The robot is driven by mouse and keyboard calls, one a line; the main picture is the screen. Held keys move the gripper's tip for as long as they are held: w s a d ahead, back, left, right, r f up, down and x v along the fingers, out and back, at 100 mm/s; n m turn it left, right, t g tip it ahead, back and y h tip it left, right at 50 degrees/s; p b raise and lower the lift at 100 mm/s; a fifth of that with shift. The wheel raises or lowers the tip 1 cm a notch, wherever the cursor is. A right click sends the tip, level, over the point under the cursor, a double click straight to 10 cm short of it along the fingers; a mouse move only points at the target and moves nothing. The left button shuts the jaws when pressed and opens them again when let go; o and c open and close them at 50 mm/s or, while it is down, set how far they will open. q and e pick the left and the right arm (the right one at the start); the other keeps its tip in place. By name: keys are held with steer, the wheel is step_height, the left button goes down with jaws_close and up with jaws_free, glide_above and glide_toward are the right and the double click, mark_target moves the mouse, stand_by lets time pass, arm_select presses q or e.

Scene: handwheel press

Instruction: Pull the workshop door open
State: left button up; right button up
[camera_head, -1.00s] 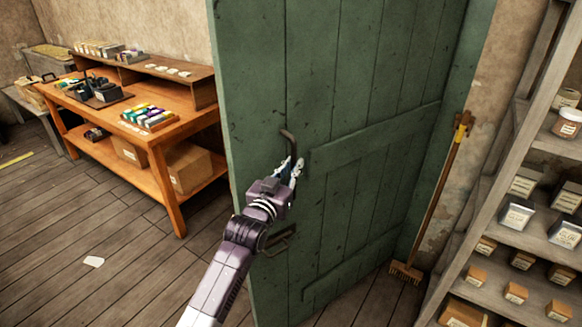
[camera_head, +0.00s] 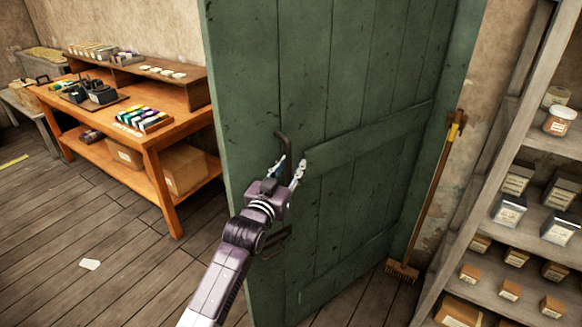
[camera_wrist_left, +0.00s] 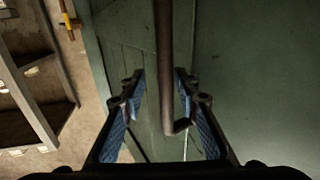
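The green plank workshop door (camera_head: 335,90) stands open, with its free edge towards the left of the head view. Its dark bent handle (camera_head: 286,148) is near that edge; it also shows in the left wrist view (camera_wrist_left: 166,50). My left gripper (camera_head: 291,163) is at the handle's lower part. In the left wrist view my gripper (camera_wrist_left: 158,80) has its blue-padded fingers apart, with the handle's bar between them and gaps on both sides. Contact with the handle does not show. My right gripper is in no view.
An orange workbench (camera_head: 185,112) with boxes stands left beyond the door's edge. A broom (camera_head: 430,200) leans by the wall to the right. A grey shelf rack (camera_head: 480,215) with tins and boxes stands at far right. The plank floor (camera_head: 110,235) at left is mostly clear.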

arm_select(q)
steer(key=shift+s+a+f, duration=0.1)
steer(key=shift+s+a, duration=0.35)
steer(key=shift+s, duration=0.2)
steer(key=v, duration=1)
steer(key=shift+s, duration=0.3)
steer(key=shift+d, duration=0.15)
